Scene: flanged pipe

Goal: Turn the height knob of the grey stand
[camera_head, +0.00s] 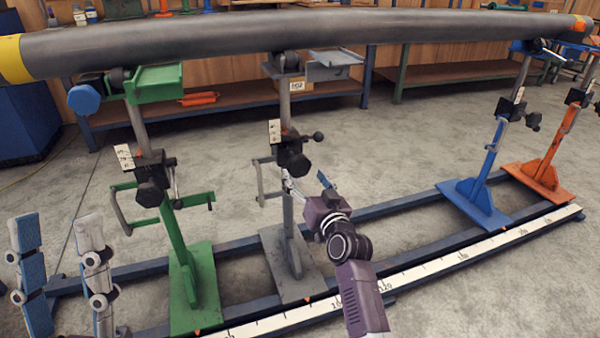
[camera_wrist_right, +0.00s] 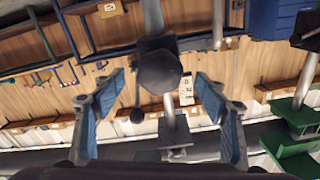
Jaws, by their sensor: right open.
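The grey stand (camera_head: 290,262) stands on the blue rails, under the long grey pipe (camera_head: 280,32). Its black height knob (camera_head: 296,166) sits on the clamp block of the post. In the right wrist view the black knob (camera_wrist_right: 160,72) appears between and beyond the two blue-padded fingertips. My right gripper (camera_head: 308,183) is open and empty, just below and in front of the knob in the head view. No contact with the knob shows. My left gripper (camera_head: 62,240) is open and empty at the lower left, away from the grey stand.
A green stand (camera_head: 195,285) with its own black knob and crank is close on the left. Blue (camera_head: 480,195) and orange (camera_head: 540,175) stands are at the right. A ball-ended lever (camera_head: 318,136) and a crank (camera_head: 262,185) stick out beside the grey post. A ruler strip (camera_head: 440,262) runs along the front rail.

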